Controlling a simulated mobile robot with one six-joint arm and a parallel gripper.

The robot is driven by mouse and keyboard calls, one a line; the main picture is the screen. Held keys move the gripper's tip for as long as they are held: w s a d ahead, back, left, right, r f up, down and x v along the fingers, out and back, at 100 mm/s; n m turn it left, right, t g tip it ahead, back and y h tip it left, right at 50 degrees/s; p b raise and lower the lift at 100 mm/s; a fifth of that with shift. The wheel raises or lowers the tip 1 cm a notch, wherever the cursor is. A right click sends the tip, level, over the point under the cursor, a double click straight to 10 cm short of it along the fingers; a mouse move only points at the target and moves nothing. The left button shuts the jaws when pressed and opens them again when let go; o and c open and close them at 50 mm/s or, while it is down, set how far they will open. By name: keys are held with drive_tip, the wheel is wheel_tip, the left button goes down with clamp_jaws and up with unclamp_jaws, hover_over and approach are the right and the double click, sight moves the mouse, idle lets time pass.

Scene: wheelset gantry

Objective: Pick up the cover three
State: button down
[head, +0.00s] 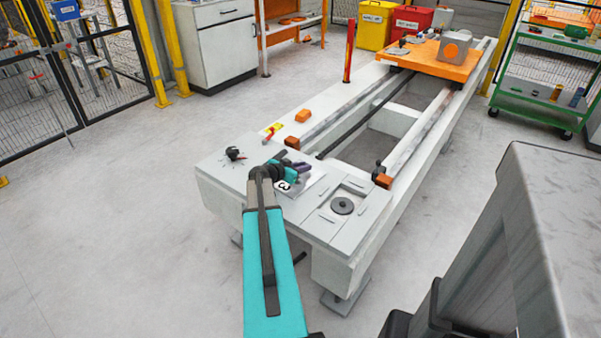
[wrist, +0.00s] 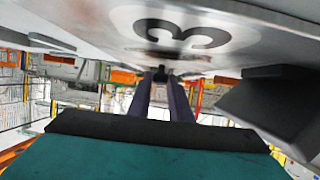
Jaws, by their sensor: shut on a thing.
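Cover three is a pale grey plate with a black 3 on a white disc (head: 283,186). It lies at the near end of the long gantry bed, partly hidden by my teal arm. In the wrist view the cover (wrist: 240,52) fills the top of the picture, its 3 upside down. My gripper (head: 303,167) is at the cover, with its dark purple fingers shut on it. The fingers also show in the wrist view (wrist: 162,85). The exact contact is hard to see, and I cannot tell whether the cover is clear of the bed.
The pale gantry bed (head: 225,178) has an open recess with a dark round part (head: 342,206) right of my gripper. A black knob (head: 234,154) stands to the left. Orange blocks (head: 292,142) sit by the rails. An orange carriage (head: 420,60) is at the far end.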

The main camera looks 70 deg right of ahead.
drive_tip(key=shift+r, duration=0.15)
wheel_tip(320, 180, up, 10)
idle(0.7)
idle(0.6)
